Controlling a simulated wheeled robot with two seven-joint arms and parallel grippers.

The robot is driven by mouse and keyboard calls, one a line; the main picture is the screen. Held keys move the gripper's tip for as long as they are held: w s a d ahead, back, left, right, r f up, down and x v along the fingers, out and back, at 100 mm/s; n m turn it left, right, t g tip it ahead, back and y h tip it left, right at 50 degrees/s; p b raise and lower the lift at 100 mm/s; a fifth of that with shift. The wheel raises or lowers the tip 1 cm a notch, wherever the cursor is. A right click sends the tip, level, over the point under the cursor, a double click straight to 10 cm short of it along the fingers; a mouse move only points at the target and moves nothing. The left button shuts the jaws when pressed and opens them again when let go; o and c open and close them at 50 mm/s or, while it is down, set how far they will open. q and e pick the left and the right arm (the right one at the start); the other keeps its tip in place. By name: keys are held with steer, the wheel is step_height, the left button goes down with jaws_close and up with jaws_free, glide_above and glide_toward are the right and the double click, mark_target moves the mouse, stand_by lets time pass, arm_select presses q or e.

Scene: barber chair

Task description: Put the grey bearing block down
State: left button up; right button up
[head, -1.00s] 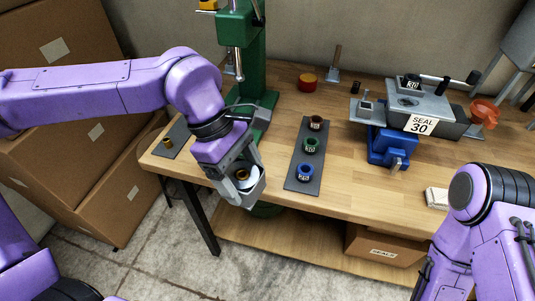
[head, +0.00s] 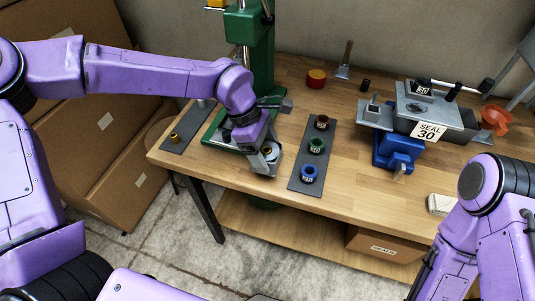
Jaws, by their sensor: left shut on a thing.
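My left gripper (head: 267,160) is shut on the grey bearing block (head: 272,167), at the near part of the bench between the green press and the dark strip of rings. The fingers hide much of the block. A round pale top with a brass-coloured ring shows between them. I cannot tell if the block touches the wood or hangs just above it. My right arm comes in at the lower right, and its gripper is not in view.
The green press (head: 258,50) stands behind the gripper. A dark strip (head: 302,185) holds brown, green and blue rings. Another mat (head: 181,137) lies at left. A blue vise (head: 392,150) holds a grey fixture labelled SEAL 30. Bare wood lies right of the strip.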

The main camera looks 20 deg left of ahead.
mark_target(267, 158)
arm_select(q)
steer(key=shift+w+f, duration=0.2)
steer(key=shift+w, duration=0.1)
steer(key=f, duration=0.3)
steer(key=shift+w+f+p, duration=0.2)
steer(key=shift+w+p, duration=0.15)
steer(key=shift+f, duration=0.35)
steer(key=shift+f, duration=0.1)
steer(key=o, duration=1.8)
steer(key=shift+f, duration=0.1)
steer(key=shift+a+r, duration=0.1)
steer(key=shift+r, duration=0.25)
steer(key=b+v, duration=0.1)
steer(key=v, duration=1)
steer(key=shift+s+a+r, duration=0.1)
steer(key=shift+r, duration=0.25)
steer(key=shift+f, duration=0.1)
